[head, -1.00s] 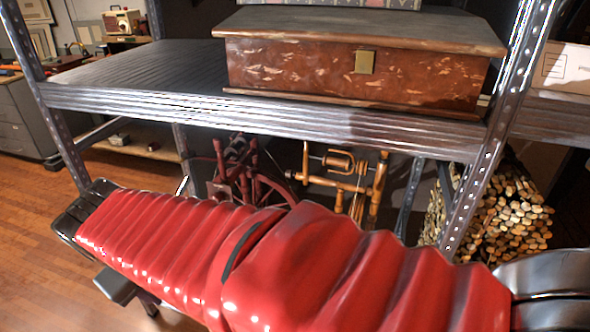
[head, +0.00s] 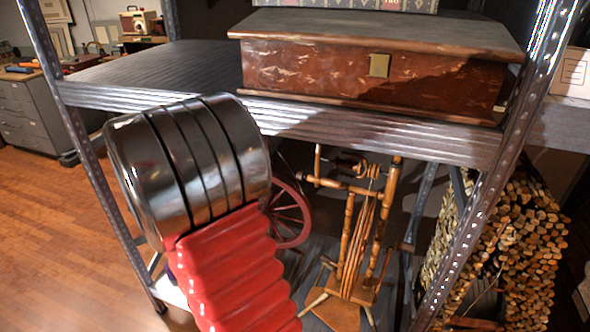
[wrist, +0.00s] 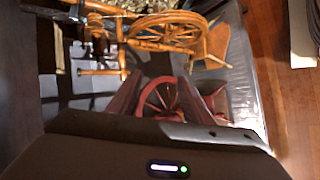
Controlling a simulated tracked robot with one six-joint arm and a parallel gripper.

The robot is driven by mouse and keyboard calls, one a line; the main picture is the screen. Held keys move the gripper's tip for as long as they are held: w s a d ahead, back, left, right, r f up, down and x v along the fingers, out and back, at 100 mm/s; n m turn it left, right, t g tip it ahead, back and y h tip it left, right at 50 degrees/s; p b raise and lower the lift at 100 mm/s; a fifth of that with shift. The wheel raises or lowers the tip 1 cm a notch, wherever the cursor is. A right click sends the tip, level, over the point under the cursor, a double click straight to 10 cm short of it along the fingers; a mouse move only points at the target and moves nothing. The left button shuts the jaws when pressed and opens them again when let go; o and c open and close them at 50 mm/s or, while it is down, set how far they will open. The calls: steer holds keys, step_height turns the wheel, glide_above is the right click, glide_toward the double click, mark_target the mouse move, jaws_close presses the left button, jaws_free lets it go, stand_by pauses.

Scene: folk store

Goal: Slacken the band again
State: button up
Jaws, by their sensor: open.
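A red spinning wheel (head: 289,214) stands under the shelf in the head view, partly hidden behind my arm. In the wrist view its red wheel (wrist: 160,97) shows just beyond my gripper. A light wooden spinning wheel (head: 352,235) stands to its right in the head view and shows at the top of the wrist view (wrist: 167,31). My gripper (wrist: 161,80) is open, with two dark red fingers apart and nothing clearly between them. I cannot tell whether it touches the red wheel. The gripper is hidden in the head view. No drive band can be made out clearly.
A metal shelf (head: 165,72) with upright posts spans above the wheels and bears a brown wooden chest (head: 330,80). Stacked firewood (head: 510,255) stands at the right. Open wooden floor (head: 50,220) lies at the left.

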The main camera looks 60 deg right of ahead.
steer(key=d+f+g+h, duration=0.2)
steer(key=d+f, duration=0.2)
steer(key=d, duration=0.5)
steer(key=d+f+g+h, duration=0.1)
steer(key=d+f+h, duration=0.2)
steer(key=d+f, duration=0.35)
steer(key=t+h, duration=0.2)
steer(key=h, duration=0.3)
glide_toward(300, 175)
steer(key=shift+w+d+f, duration=0.25)
steer(key=shift+d+f, duration=0.4)
steer(key=x, duration=1.4)
steer(key=shift+s+a, duration=0.1)
steer(key=shift+s, duration=0.05)
steer(key=shift+c, duration=0.3)
steer(key=c, duration=0.9)
steer(key=shift+a, duration=0.2)
steer(key=shift+c, duration=0.5)
steer(key=shift+d, duration=0.15)
